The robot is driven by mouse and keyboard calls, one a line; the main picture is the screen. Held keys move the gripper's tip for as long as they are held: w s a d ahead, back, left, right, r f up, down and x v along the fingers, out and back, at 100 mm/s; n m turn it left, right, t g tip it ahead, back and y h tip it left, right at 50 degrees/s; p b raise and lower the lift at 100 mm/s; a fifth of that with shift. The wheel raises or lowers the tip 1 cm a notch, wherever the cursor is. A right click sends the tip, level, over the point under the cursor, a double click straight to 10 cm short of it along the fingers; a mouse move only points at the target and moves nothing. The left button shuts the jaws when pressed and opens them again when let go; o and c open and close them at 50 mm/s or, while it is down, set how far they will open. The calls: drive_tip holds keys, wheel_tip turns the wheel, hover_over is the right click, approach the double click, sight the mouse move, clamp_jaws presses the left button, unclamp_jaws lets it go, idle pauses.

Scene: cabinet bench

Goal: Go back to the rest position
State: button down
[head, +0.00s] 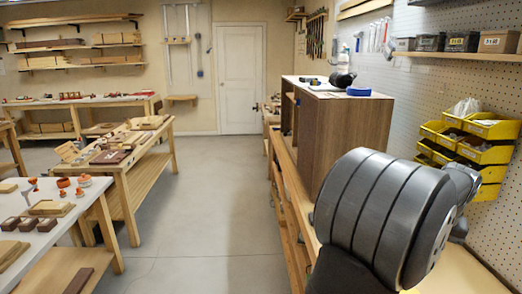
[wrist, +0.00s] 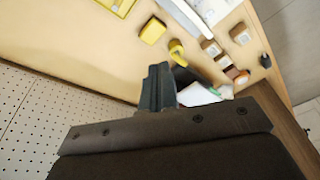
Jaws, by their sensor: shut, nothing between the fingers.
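My gripper (wrist: 158,88) shows in the wrist view as dark fingers closed together, with nothing held between them. It is over the light wooden bench top (wrist: 75,50), apart from the things lying there. In the head view my thick grey arm fills the lower right, and the fingers are hidden behind it or out of frame.
The brown wooden cabinet (head: 343,140) stands on the bench beyond my arm, with a blue roll (head: 358,91) on top. Yellow bins (head: 490,128) hang on the pegboard at right. Yellow pieces (wrist: 153,31) and small blocks (wrist: 211,47) lie on the bench. The aisle floor is clear.

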drive_tip(key=s+a+r+n+t+y, duration=0.1)
drive_tip(key=s+r+n+t, duration=0.1)
drive_tip(key=s+r+n, duration=0.2)
drive_tip(key=shift+a+r+n, duration=0.4)
drive_tip(key=shift+r+n, duration=0.7)
drive_tip(key=shift+r, duration=0.2)
drive_tip(key=c, duration=1.9)
unclamp_jaws()
drive_tip(key=shift+c, duration=0.2)
drive_tip(key=o, duration=1.9)
drive_tip(key=s+d+f+g, duration=0.1)
drive_tip(key=s+d+f, duration=0.1)
drive_tip(key=f, duration=0.3)
drive_tip(key=s+d+f+g, duration=0.1)
drive_tip(key=s+d+f, duration=0.1)
drive_tip(key=d+f, duration=0.2)
drive_tip(key=s+d+f+g, duration=0.2)
drive_tip(key=d+f, duration=0.1)
drive_tip(key=f, duration=0.3)
drive_tip(key=shift+s+d+n, duration=0.15)
drive_tip(key=shift+s+n, duration=0.05)
drive_tip(key=shift+n, duration=0.1)
drive_tip(key=shift+o, duration=0.2)
wheel_tip(320, 180, down, 10)
drive_tip(key=shift+s+d+f, duration=0.1)
drive_tip(key=shift+s+f, duration=0.05)
wheel_tip(320, 180, up, 10)
